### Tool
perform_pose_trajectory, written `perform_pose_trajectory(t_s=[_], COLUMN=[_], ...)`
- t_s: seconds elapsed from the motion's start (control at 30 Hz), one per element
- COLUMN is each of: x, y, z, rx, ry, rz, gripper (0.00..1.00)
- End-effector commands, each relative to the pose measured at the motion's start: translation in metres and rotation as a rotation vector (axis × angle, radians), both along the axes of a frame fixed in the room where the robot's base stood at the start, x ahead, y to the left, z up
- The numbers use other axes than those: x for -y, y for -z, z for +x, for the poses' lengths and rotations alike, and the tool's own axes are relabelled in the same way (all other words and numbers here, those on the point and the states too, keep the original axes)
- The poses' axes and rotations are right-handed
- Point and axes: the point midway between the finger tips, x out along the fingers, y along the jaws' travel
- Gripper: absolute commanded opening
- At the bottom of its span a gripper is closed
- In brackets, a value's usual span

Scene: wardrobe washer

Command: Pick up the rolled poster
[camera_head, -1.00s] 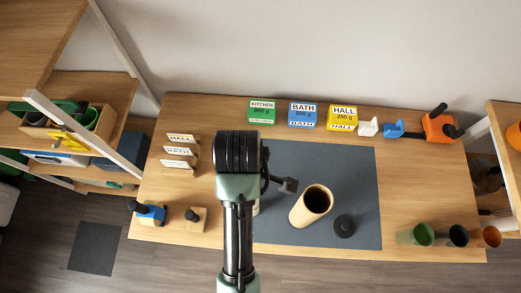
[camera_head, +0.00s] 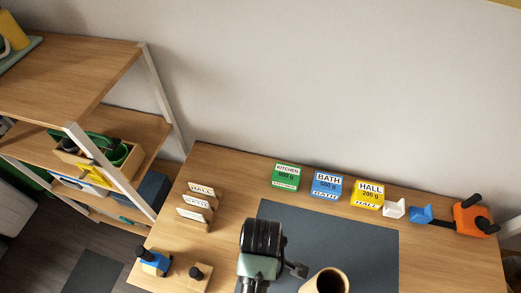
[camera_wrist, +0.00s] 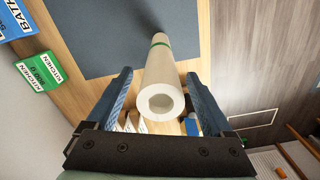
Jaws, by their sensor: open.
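The rolled poster (camera_wrist: 163,85) is a pale cream roll with a green band, in the middle of the wrist view. Its hollow end faces the camera. My gripper (camera_wrist: 158,76) is open, with one blue finger on each side of the roll; I cannot tell whether either touches it.
Kitchen (camera_head: 286,176), bath (camera_head: 327,184) and hall (camera_head: 367,193) boxes line the table's back. A card holder (camera_head: 197,206) and shelf (camera_head: 110,75) are left.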

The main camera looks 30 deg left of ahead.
Motion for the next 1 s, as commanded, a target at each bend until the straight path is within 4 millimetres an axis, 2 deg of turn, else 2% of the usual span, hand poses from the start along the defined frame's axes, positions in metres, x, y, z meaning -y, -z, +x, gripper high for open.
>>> perform_pose_trajectory(t_s=[0.2,0.53,1.0], x=[0.0,-0.001,-0.001], y=[0.028,0.034,0.034], z=[-0.003,-0.002,-0.002], rx=[-0.003,0.0,0.0], ry=[-0.002,-0.001,-0.001], rz=[-0.002,0.0,0.0], gripper=[0.86,0.84,0.0])
